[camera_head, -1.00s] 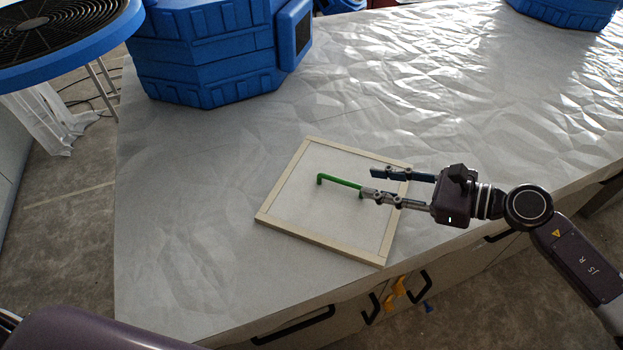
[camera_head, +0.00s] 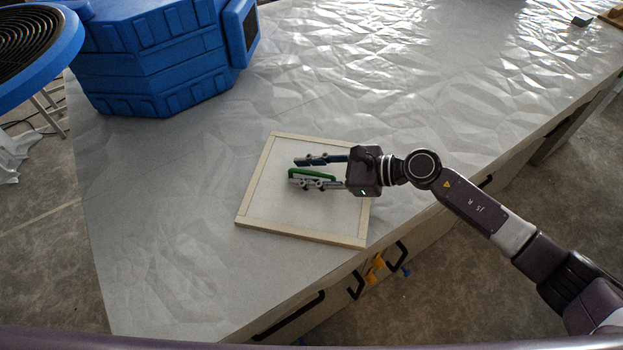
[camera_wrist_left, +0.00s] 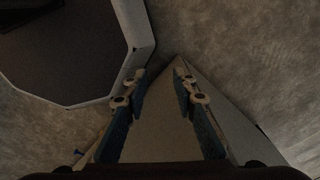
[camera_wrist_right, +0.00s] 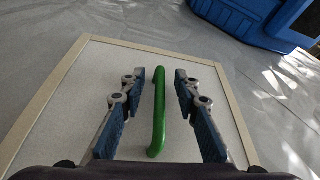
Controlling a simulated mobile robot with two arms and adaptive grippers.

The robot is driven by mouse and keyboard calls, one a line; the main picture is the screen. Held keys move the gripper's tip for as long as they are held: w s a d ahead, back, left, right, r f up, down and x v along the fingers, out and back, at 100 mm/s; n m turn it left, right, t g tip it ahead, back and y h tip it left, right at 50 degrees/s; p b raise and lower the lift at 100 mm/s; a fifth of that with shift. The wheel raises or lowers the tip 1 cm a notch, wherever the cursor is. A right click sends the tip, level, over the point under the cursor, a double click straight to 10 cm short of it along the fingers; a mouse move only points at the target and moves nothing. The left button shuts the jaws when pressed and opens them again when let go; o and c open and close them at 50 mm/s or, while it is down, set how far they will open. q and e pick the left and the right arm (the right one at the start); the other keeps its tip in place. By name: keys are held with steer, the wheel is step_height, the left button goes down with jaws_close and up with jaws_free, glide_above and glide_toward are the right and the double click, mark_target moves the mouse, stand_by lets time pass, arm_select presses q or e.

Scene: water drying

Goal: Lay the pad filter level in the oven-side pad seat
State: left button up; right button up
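The pad filter (camera_head: 262,205) is a white square pad with a pale wooden frame and a green bar handle (camera_head: 318,172). It lies flat on the grey crinkled worktop in the head view. My right gripper (camera_head: 294,172) is open, with its fingers on either side of the handle. In the right wrist view the handle (camera_wrist_right: 158,110) runs lengthwise between the two fingers (camera_wrist_right: 158,88), with a gap on each side. My left gripper (camera_wrist_left: 158,75) is open and empty in the left wrist view. I cannot identify the oven-side pad seat.
A blue ribbed housing (camera_head: 160,60) stands on the worktop (camera_head: 150,210) at the back left. A round blue-rimmed unit with a black grille (camera_head: 30,50) is at the far left. Cabinet handles and yellow parts (camera_head: 374,266) are below the front edge.

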jaws_close()
arm_select(q)
steer(key=shift+w+d, duration=0.1)
steer(key=shift+d, duration=0.9)
steer(key=shift+a, duration=0.25)
arm_select(e)
steer(key=shift+r, duration=0.1)
